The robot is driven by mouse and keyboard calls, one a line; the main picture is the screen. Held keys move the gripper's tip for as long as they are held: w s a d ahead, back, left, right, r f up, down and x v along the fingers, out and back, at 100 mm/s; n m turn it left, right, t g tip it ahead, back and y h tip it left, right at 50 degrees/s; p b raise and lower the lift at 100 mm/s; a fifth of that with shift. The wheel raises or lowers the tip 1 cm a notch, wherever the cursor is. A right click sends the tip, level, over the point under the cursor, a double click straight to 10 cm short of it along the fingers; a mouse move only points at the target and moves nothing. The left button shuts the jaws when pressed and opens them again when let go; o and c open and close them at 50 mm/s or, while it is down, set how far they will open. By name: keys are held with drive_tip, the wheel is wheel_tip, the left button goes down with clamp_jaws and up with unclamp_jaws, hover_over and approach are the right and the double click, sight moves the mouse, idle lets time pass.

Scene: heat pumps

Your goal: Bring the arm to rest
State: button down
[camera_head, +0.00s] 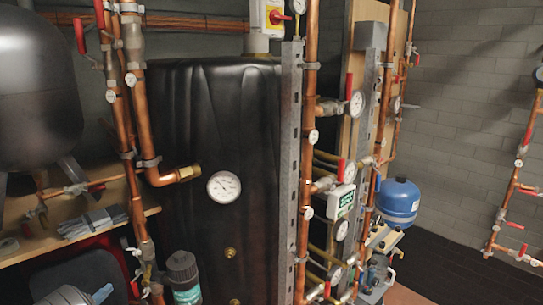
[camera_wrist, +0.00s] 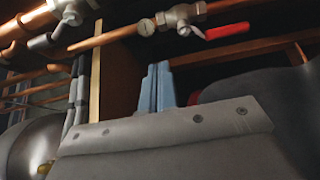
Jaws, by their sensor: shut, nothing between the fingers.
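In the wrist view my gripper (camera_wrist: 157,72) shows as two pale blue fingers side by side, close together and shut. Nothing is held between them. A grey part with bolts spans the bottom of that view in front of the fingers. The fingertips lie below a copper pipe with a red-handled valve (camera_wrist: 185,18), and no contact with it can be made out. In the head view I cannot make out the gripper.
The head view shows a black-jacketed tank (camera_head: 215,130) with a dial gauge (camera_head: 224,187), copper pipes on a metal upright (camera_head: 291,150), a blue vessel (camera_head: 398,201), and a dark vessel (camera_head: 38,85) above a wooden shelf (camera_head: 22,254). The lower left is crowded.

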drive_tip(key=shift+v, duration=1.2)
idle(0.6)
